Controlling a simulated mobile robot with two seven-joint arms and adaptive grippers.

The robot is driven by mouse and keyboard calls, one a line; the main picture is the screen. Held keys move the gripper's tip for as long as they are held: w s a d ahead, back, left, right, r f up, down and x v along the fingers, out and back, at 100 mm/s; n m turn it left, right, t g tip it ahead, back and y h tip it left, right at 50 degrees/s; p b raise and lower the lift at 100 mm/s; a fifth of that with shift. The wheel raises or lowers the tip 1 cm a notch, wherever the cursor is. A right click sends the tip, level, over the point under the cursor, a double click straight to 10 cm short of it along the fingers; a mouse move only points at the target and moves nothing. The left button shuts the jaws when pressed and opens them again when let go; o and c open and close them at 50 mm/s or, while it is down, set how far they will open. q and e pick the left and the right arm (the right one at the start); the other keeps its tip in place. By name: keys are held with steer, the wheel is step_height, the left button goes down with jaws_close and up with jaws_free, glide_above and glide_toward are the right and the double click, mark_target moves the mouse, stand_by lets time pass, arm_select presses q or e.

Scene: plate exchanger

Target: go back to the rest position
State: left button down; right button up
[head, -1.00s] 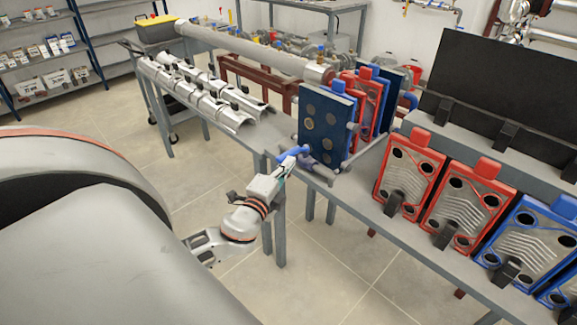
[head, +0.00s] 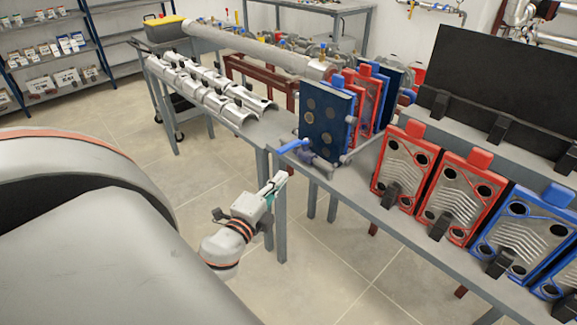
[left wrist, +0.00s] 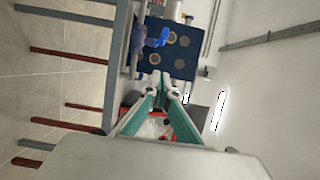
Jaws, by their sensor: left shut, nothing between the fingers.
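My left gripper (head: 275,186) is in front of the near edge of the table (head: 345,192), apart from everything. It is shut and empty; its green fingers (left wrist: 160,98) come together in the left wrist view. A blue-handled valve (head: 294,146) sits at the table edge by the dark blue end plate (head: 326,124) of the plate stack. The valve (left wrist: 152,40) and the end plate (left wrist: 184,54) also show in the left wrist view, beyond the fingertips. My right gripper is in neither view.
Red plates (head: 405,168) and blue plates (head: 520,232) stand in a row on the right of the table. Silver half-shells (head: 210,92) lie on the left part, with a long grey pipe (head: 255,50) behind. Open tiled floor (head: 325,268) lies in front of the table.

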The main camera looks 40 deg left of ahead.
arm_select(q)
steer(key=shift+s+d, duration=0.1)
steer(key=shift+s, duration=0.6)
steer(key=s+d+f+n+g+h, duration=0.2)
steer(key=d+f, duration=0.2)
steer(key=f, duration=0.4)
steer(key=s+d+f+n+g+h, duration=0.1)
steer(key=d+f+n+g, duration=0.2)
steer(key=f, duration=0.5)
steer(key=s+d+f+n+g+h, duration=0.1)
steer(key=s+d+f+n+h, duration=0.1)
steer(key=s+d+f, duration=0.2)
steer(key=s+d+f+n+h, duration=0.2)
steer(key=d+f, duration=0.5)
steer(key=d, duration=0.4)
steer(key=shift+s+d+n+g, duration=0.15)
steer(key=shift+s+n+g, duration=0.25)
steer(key=shift+s+n, duration=0.45)
